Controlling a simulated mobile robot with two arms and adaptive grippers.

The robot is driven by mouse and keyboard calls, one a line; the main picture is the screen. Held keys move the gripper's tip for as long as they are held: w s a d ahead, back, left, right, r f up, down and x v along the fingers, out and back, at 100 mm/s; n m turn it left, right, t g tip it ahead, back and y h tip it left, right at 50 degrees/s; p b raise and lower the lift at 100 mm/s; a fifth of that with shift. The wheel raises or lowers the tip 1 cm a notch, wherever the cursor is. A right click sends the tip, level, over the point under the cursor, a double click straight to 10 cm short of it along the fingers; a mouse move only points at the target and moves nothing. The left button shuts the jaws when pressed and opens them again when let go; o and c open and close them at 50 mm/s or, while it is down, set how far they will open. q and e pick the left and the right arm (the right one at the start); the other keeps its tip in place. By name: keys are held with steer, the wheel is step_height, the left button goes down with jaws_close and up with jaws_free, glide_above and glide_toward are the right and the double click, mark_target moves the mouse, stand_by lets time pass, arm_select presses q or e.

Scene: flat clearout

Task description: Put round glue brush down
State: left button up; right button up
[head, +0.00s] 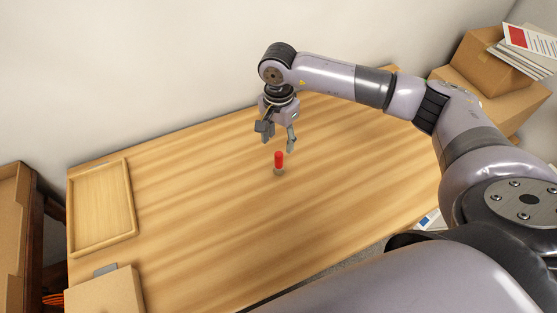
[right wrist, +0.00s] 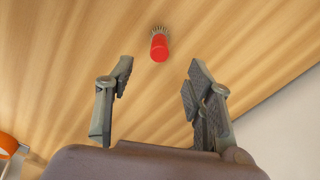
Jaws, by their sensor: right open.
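The round glue brush (head: 279,161) stands upright on the wooden table, its red handle up and its bristles down. It also shows in the right wrist view (right wrist: 159,46), beyond the fingertips and apart from them. My right gripper (head: 277,139) is open and empty, above the table and just over the brush in the head view. Its two spread fingers show in the right wrist view (right wrist: 160,80). My left gripper is not in view.
The wooden table (head: 190,200) is mostly bare around the brush. A shallow wooden tray (head: 131,200) lies at its left end, with a cardboard box (head: 105,293) at the front left. Cardboard boxes (head: 488,68) with papers stand at the right. A wall runs along the back.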

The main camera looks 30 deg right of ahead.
mark_target(279, 153)
step_height(279, 153, down, 6)
steer(key=shift+p, duration=0.45)
step_height(279, 153, down, 4)
steer(key=shift+s+a+f+p, duration=0.1)
steer(key=shift+s+f+p, duration=0.05)
steer(key=shift+p, duration=0.75)
steer(key=shift+f, duration=0.5)
steer(key=shift+c, duration=0.5)
jaws_close()
steer(key=shift+r, duration=0.1)
